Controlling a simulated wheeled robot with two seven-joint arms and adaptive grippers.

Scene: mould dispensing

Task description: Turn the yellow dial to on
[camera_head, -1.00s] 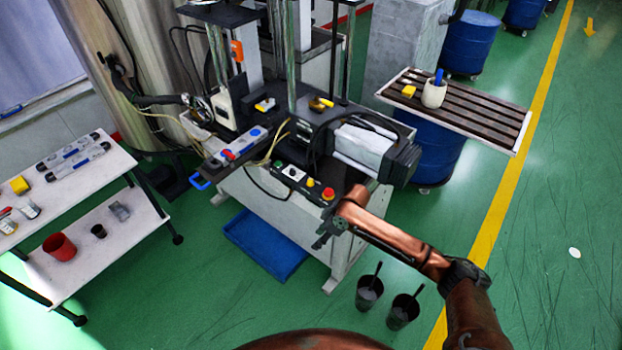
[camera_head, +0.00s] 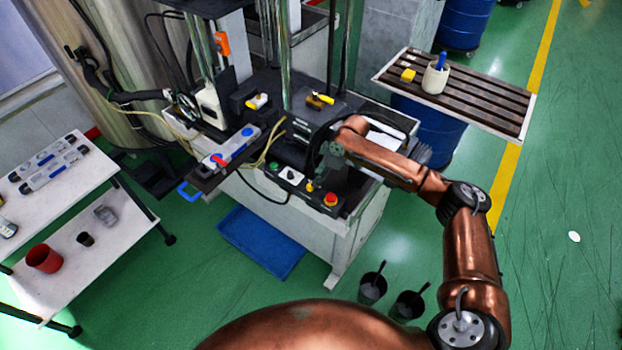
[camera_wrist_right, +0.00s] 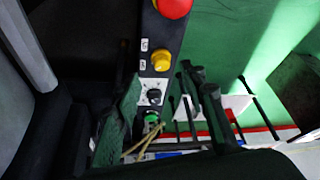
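The yellow dial (camera_head: 310,187) is a round knob on the narrow black control panel at the machine's front edge, between a red button and a dial on a white plate. It also shows in the wrist view (camera_wrist_right: 160,61), beside a small label I cannot read. My right gripper (camera_head: 321,170) is over the panel area, close to the dial, with nothing held. In the wrist view its dark fingers (camera_wrist_right: 163,112) stand apart, with the dial beyond them; I see no contact. My left gripper is out of view.
The red button (camera_head: 331,199), the white-plated dial (camera_head: 290,175) and a green button (camera_head: 274,166) share the panel. Machine columns and cables stand behind. A slatted table (camera_head: 512,118) is at right, white shelves (camera_head: 105,253) at left. A blue tray (camera_head: 262,242) lies on the floor.

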